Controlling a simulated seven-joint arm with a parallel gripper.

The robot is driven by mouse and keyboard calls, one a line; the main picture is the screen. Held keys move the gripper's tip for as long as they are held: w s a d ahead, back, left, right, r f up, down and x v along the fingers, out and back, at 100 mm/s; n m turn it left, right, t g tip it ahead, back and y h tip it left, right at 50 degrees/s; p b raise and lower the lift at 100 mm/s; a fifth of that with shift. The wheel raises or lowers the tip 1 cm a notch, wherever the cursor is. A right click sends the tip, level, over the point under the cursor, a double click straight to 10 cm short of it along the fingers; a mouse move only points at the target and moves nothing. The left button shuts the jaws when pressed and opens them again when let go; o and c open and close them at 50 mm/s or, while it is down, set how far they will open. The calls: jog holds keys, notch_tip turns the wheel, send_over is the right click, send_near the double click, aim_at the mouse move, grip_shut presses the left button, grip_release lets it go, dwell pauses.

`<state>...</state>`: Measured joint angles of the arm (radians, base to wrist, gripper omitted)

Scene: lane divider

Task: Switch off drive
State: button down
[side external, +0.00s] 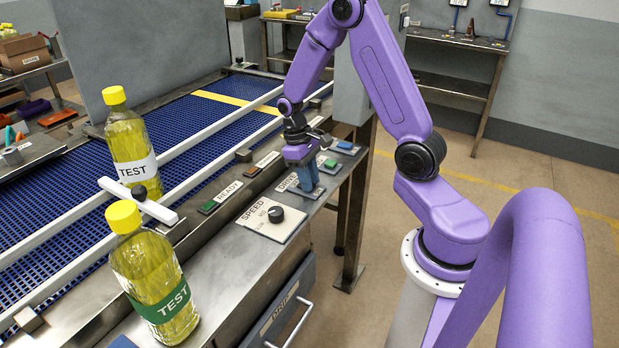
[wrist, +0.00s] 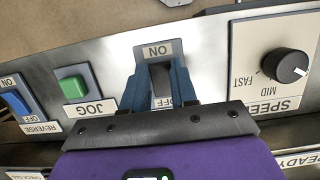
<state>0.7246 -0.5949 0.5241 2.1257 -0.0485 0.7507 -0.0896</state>
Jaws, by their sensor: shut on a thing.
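The drive switch (wrist: 162,88) is a dark rocker on a light plate marked ON and OFF, seen between my fingers in the wrist view. My gripper (wrist: 160,75) has blue fingers, one on each side of the switch, and is shut on it. In the side view my gripper (side external: 307,188) points down at the panel beside the DRIVE label (side external: 288,183). The fingers hide the switch there. I cannot tell which way the rocker is tipped.
The green JOG button (wrist: 73,87) and blue REVERSE switch (wrist: 14,103) sit on one side, the SPEED knob (wrist: 285,65) on the other. Two yellow-capped bottles, one on the blue conveyor (side external: 130,140) and one in front (side external: 150,275), stand left of my gripper.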

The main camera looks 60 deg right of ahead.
jog(key=c, duration=0.9)
grip_release()
jog(key=v, duration=1.7)
jog(key=shift+r, duration=0.25)
jog(key=shift+a, duration=0.1)
jog(key=s+a+f+n+t, duration=0.1)
jog(key=s+a+n, duration=0.25)
jog(key=a, duration=0.35)
jog(key=s+a+n+t, duration=0.1)
jog(key=s+a+n, duration=0.2)
jog(key=s+a, duration=0.3)
jog(key=s+a+f+n, duration=0.1)
jog(key=s+n, duration=0.1)
jog(key=s, duration=0.3)
jog(key=s+a+f+n, duration=0.1)
jog(key=s+a+n, duration=0.1)
jog(key=s, duration=0.3)
jog(key=s+a+f+n+t, duration=0.1)
jog(key=s+a+n, duration=0.1)
jog(key=s, duration=0.3)
